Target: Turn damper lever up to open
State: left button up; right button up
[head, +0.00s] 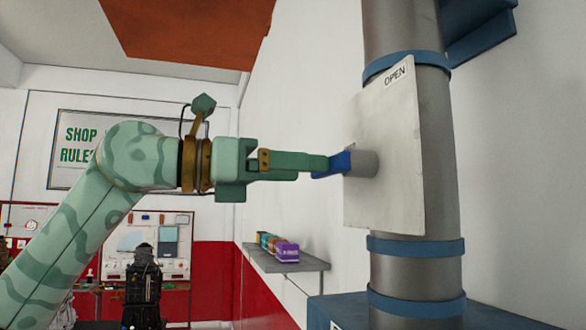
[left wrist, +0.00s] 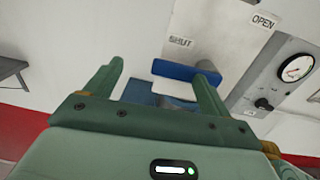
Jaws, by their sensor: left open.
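The damper lever is a blue bar (head: 333,165) on a grey round hub (head: 365,163). The hub stands out from a pale plate (head: 400,140) on a metal duct. The plate's OPEN label (head: 397,75) is at its top. In the left wrist view the lever (left wrist: 180,70) lies nearly level below the SHUT label (left wrist: 181,41), and the OPEN label (left wrist: 263,21) is at upper right. My left gripper (head: 322,164) is open, its fingertips at the lever. In the left wrist view its right fingertip overlaps the bar's right part; I cannot tell whether they touch. My right gripper is not in view.
The duct (head: 415,280) has blue bands and rises from a blue housing (head: 340,310). A grey wall shelf (head: 290,262) with several small boxes is below my left gripper. A gauge (left wrist: 296,68) and a black knob (left wrist: 264,104) sit right of the lever in the left wrist view.

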pick_arm(q)
jog(key=b+v, duration=0.1)
jog(key=v, duration=1.5)
jog(key=shift+s+a+r, duration=0.25)
jog(key=shift+s, duration=0.15)
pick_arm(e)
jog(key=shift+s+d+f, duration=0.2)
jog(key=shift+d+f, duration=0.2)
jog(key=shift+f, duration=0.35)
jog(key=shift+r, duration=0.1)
